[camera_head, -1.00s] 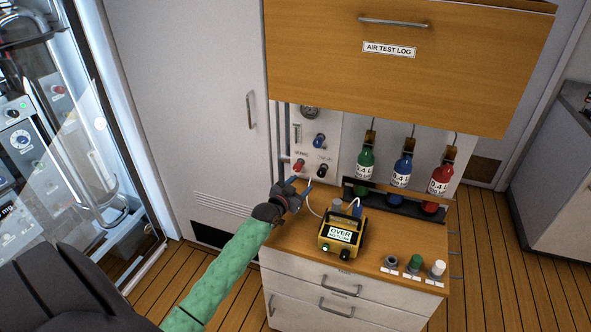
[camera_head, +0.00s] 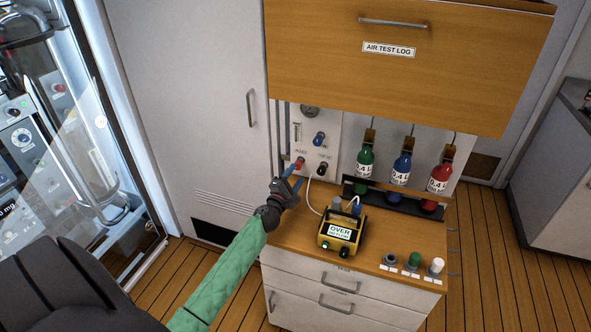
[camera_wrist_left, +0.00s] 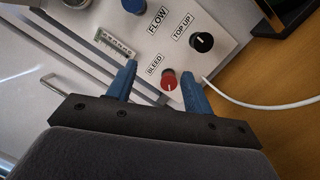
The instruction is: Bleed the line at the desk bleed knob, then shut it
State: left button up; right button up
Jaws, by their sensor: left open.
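The red bleed knob (camera_head: 299,163) sits low on the white panel (camera_head: 330,135) at the back of the desk. In the left wrist view the knob (camera_wrist_left: 169,80) lies under its BLEED label, with a white pointer mark. My left gripper (camera_head: 294,176) is open in front of the panel. Its blue fingers (camera_wrist_left: 158,88) stand on either side of the knob, the right finger close to it and the left one farther away. I cannot tell whether either touches it. My right gripper is not in view.
The black TOP UP knob (camera_wrist_left: 201,42) and the blue FLOW knob (camera_head: 319,139) are close by. A white tube (camera_wrist_left: 260,104) runs beside the bleed knob. A yellow meter (camera_head: 341,232) reading OVER stands on the desk.

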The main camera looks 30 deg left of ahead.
pick_arm(q)
jog(key=a+f+n, duration=0.1)
jog(key=n, duration=0.4)
jog(key=a+f+n+g+y, duration=0.1)
jog(key=n, duration=0.4)
jog(key=f+n+g+y, duration=0.1)
jog(key=n, duration=0.3)
jog(key=shift+s+a+f+n, duration=0.1)
jog(key=shift+a+f+n, duration=0.05)
jog(key=shift+a+n, duration=0.25)
jog(key=shift+w, duration=0.25)
jog(key=p+x, duration=0.2)
jog(key=x, duration=0.4)
jog(key=shift+a+p, duration=0.1)
jog(key=shift+p, duration=0.2)
jog(key=shift+w+a, duration=0.15)
jog(key=shift+w, duration=0.45)
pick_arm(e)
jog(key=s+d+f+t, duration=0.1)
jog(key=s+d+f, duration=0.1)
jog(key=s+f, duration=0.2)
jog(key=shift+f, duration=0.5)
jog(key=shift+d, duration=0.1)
pick_arm(q)
jog(key=c, duration=1)
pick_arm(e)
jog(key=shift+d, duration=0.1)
